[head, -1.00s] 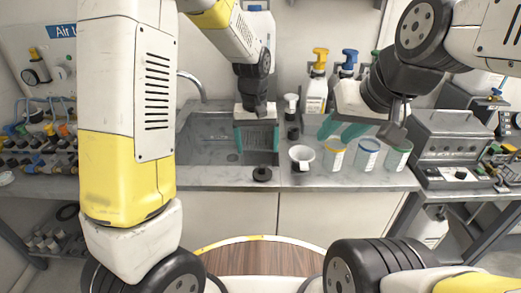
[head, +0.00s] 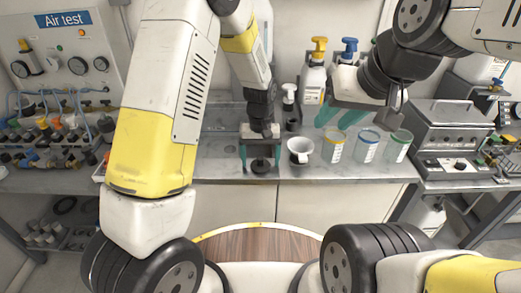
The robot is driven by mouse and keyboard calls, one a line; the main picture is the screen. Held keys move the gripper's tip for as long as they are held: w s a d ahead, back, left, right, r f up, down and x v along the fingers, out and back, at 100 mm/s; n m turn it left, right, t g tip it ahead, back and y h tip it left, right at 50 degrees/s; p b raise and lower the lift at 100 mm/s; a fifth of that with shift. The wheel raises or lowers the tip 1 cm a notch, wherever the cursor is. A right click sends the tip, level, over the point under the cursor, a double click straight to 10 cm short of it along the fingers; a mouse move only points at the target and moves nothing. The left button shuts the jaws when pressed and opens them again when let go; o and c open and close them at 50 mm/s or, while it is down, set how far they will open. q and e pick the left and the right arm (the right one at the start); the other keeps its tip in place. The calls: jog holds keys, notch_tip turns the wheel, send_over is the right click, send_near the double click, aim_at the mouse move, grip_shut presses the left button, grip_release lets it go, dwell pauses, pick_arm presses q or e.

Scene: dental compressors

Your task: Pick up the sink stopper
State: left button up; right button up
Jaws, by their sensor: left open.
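The sink stopper (head: 260,165) is a small black disc with a knob, lying on the grey counter (head: 222,170) near its front edge. My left gripper (head: 261,170) points down over it with its two teal fingers apart, one on each side of the stopper. I cannot tell whether the fingers touch it. My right gripper (head: 322,117) is in the air above the counter to the right, its teal fingers angled down and left. A gap shows between them, and nothing is seen in them.
A white cup (head: 300,150) stands close to the right of my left gripper. Cups with yellow (head: 333,146), blue (head: 367,147) and green (head: 397,147) rims follow to its right. Pump bottles (head: 314,88) stand behind. The sink is largely hidden by my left arm.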

pick_arm(q)
jog(key=c, duration=1.5)
jog(key=shift+o, duration=0.2)
jog(key=shift+r, duration=0.1)
jog(key=shift+r, duration=0.1)
